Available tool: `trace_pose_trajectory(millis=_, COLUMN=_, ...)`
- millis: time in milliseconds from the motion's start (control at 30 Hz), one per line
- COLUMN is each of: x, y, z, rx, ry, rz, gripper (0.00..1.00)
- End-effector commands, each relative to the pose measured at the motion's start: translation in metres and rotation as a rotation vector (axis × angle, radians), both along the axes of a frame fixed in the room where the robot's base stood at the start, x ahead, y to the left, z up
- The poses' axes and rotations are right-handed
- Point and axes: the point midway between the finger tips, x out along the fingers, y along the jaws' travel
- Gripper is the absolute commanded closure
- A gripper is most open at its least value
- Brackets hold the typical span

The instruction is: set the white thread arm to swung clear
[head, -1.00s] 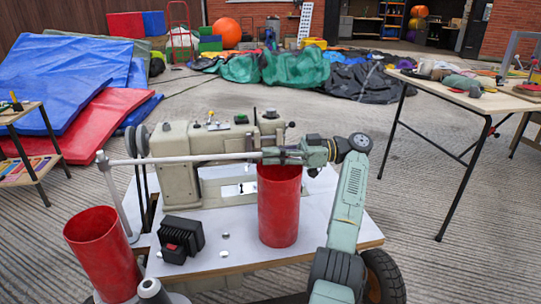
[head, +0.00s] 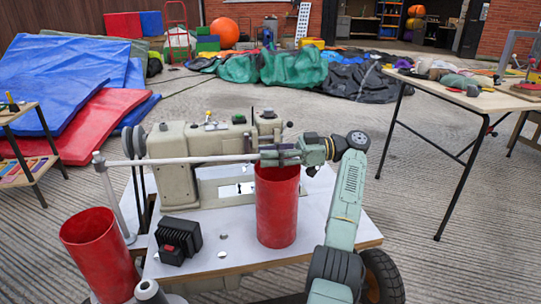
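The white thread arm (head: 190,159) is a long thin rod. It runs level across the front of the beige sewing machine (head: 176,141), from an upright white post (head: 112,195) at the left to my gripper. My gripper (head: 264,158) points left at the rod's right end, above the tall red cylinder (head: 277,215). Its dark fingers overlap the rod's tip in this view. They look close together, but whether they are closed on the rod is too small to tell.
The machine stands on a pale-topped table (head: 225,255) with a black box (head: 179,240). Another red cylinder (head: 100,255) leans at the front left. A workbench (head: 470,92) stands right. Blue and red mats (head: 75,90) lie back left. Open paving lies behind the machine.

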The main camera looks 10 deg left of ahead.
Motion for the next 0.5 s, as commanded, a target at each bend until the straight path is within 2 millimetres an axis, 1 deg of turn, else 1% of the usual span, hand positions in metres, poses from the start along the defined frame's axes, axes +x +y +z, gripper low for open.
trace_pose_trajectory(millis=33, x=-0.001, y=0.002, z=0.028, rx=0.023, ry=-0.026, rz=0.000, gripper=0.69)
trace_pose_trajectory(millis=100, x=-0.001, y=0.001, z=0.047, rx=0.028, ry=-0.031, rz=-0.003, gripper=0.69)
trace_pose_trajectory(millis=200, x=-0.001, y=0.000, z=0.069, rx=0.031, ry=-0.032, rz=-0.005, gripper=0.69)
trace_pose_trajectory(millis=333, x=-0.001, y=0.000, z=0.088, rx=0.028, ry=-0.028, rz=-0.004, gripper=0.69)
trace_pose_trajectory(millis=500, x=0.000, y=-0.001, z=0.097, rx=0.025, ry=-0.022, rz=-0.004, gripper=0.69)
